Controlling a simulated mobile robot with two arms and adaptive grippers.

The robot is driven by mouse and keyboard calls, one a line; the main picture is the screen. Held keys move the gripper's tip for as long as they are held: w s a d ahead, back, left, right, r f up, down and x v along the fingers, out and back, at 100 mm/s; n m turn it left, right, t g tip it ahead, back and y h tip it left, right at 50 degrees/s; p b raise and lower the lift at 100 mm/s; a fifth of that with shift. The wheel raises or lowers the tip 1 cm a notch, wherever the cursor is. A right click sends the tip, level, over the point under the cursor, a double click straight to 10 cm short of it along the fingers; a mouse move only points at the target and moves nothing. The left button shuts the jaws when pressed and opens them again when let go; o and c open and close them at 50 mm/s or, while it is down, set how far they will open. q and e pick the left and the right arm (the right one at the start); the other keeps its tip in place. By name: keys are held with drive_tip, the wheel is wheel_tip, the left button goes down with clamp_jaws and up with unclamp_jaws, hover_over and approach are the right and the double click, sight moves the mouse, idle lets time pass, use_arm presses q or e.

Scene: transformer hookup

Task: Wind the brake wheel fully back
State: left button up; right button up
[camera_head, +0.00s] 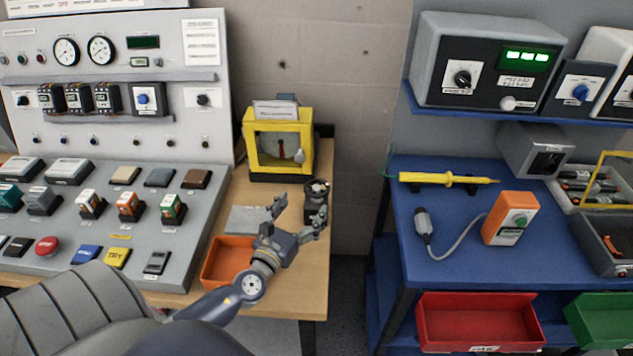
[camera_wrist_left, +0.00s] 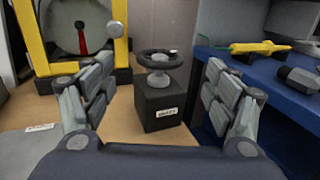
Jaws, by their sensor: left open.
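The brake wheel (camera_wrist_left: 160,60) is a dark ring on a light hub, on top of a black box (camera_wrist_left: 160,108) with a white label. In the head view the wheel (camera_head: 317,187) stands at the right side of the wooden bench, in front of the yellow-framed unit. My left gripper (camera_head: 299,214) is open and just in front of the wheel. In the left wrist view its fingers (camera_wrist_left: 160,95) stand apart, left and right of the box, with nothing between them touching. My right gripper is not in view.
The yellow-framed unit (camera_head: 248,154) with a red pointer stands behind the wheel. An orange tray (camera_head: 218,268) and a grey plate (camera_head: 240,218) lie on the bench. The control panel (camera_head: 215,125) is at left; a blue shelf (camera_head: 405,230) is at right, across a gap.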

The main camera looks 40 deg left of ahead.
sight(317, 187)
use_arm(q)
drive_tip(key=w, duration=0.5)
drive_tip(key=shift+a+r+p, duration=0.15)
drive_tip(key=shift+a+p, duration=0.25)
drive_tip(key=w, duration=0.3)
drive_tip(key=shift+w+a, duration=0.25)
drive_tip(key=shift+a, duration=0.1)
drive_tip(key=shift+w, duration=0.2)
drive_tip(key=c, duration=0.9)
drive_tip(key=shift+c, duration=0.9)
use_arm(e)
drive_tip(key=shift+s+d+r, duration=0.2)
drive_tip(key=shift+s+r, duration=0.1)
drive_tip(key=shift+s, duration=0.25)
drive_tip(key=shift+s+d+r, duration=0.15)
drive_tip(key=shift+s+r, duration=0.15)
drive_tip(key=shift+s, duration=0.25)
